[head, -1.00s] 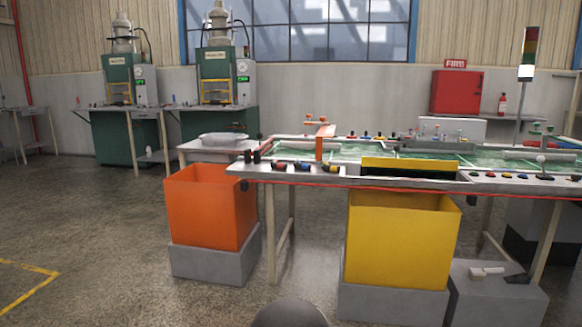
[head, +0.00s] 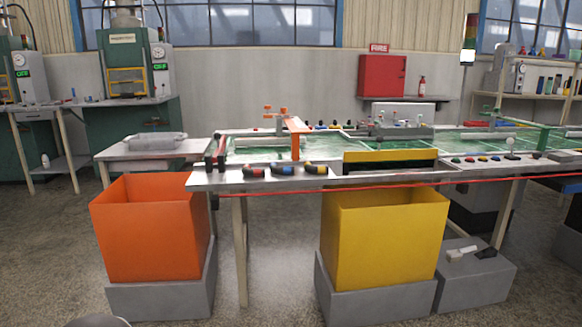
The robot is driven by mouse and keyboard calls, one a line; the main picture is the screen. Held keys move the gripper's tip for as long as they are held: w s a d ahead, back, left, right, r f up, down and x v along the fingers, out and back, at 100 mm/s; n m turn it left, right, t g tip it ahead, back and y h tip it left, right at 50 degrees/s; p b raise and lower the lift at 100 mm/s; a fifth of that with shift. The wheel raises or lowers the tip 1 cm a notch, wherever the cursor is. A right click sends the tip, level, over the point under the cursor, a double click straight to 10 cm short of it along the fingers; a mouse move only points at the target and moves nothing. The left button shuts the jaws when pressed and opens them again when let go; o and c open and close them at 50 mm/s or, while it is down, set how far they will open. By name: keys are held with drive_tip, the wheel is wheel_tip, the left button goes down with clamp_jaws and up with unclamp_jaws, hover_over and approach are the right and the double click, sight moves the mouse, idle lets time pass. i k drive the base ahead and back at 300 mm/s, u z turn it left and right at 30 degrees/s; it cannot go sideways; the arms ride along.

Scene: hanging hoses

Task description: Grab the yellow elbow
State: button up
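Three small dark curved pieces with coloured bands lie in a row on the front left ledge of the long work table (head: 350,180). The rightmost one shows yellow and looks like the yellow elbow (head: 316,169). Beside it on the left are a piece with blue (head: 284,169) and a piece with red (head: 253,171). They are small in the head view, so their exact shape is hard to tell. My gripper is not in view, and nothing is seen touching the pieces.
An orange bin (head: 150,235) and a yellow bin (head: 385,240) stand on grey blocks in front of and below the table. An orange post (head: 295,140) rises behind the pieces. A yellow panel (head: 390,156) stands to their right. Open floor lies at the left.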

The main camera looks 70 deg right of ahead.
sight(308, 169)
drive_tip(key=z, duration=0.45)
drive_tip(key=i, duration=0.9)
drive_tip(key=z, duration=1.25)
drive_tip(key=i, duration=0.5)
drive_tip(key=z, duration=0.4)
